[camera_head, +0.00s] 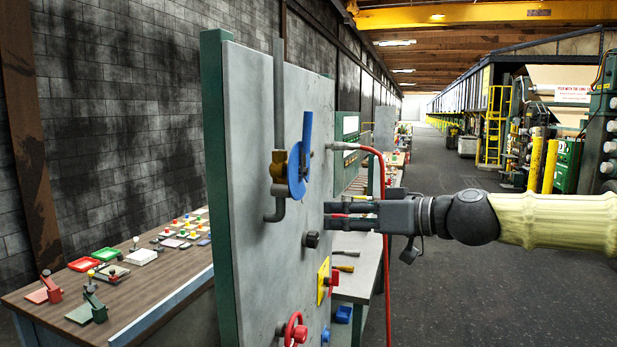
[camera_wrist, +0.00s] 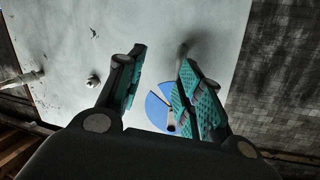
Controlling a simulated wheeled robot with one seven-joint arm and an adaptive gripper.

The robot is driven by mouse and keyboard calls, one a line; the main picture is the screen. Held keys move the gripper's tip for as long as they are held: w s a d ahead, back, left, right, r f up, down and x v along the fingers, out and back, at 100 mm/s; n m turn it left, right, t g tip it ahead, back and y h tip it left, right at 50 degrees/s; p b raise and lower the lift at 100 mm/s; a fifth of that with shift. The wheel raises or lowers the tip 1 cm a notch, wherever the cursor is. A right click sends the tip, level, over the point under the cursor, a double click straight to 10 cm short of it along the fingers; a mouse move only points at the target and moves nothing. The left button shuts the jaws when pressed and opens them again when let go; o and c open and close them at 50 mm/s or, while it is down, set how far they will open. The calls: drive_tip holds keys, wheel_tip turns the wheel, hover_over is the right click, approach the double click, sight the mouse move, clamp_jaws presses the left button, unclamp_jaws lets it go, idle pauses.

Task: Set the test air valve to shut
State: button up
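The likely test air valve has a brass body (camera_head: 279,168) on a vertical grey pipe (camera_head: 280,95), mounted on a pale upright panel (camera_head: 255,110). A blue disc (camera_head: 296,176) is at its front, and a blue lever (camera_head: 307,130) points up, roughly along the pipe. No label is readable. My gripper (camera_head: 333,214) is to the right of and lower than the disc in the head view, pointing at the panel. In the wrist view my gripper (camera_wrist: 162,58) has its fingers apart with nothing held. The blue disc (camera_wrist: 157,111) shows between and beyond them, partly hidden by the right finger.
A red hose (camera_head: 383,200) hangs from a panel fitting, passing close to my gripper. Below the valve are a black knob (camera_head: 311,239), a yellow plate (camera_head: 323,280) and a red handwheel (camera_head: 295,330). A workbench (camera_head: 110,300) with small parts stands left. Floor at right is open.

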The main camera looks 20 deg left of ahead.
sight(308, 125)
drive_tip(key=s+d+r+n+y, duration=0.1)
drive_tip(key=s+d+r+n, duration=0.1)
drive_tip(key=r, duration=0.6)
drive_tip(key=s+d+r+n+y, duration=0.1)
drive_tip(key=d+r, duration=0.1)
drive_tip(key=r, duration=0.6)
drive_tip(key=shift+r+p+x, duration=0.1)
drive_tip(key=shift+p+x, duration=1.35)
drive_tip(key=shift+x, duration=1.35)
drive_tip(key=shift+r+p+x, duration=0.15)
drive_tip(key=shift+p+x, duration=1.3)
drive_tip(key=shift+x, duration=1.35)
drive_tip(key=shift+s, duration=0.2)
drive_tip(key=shift+c, duration=0.3)
clamp_jaws()
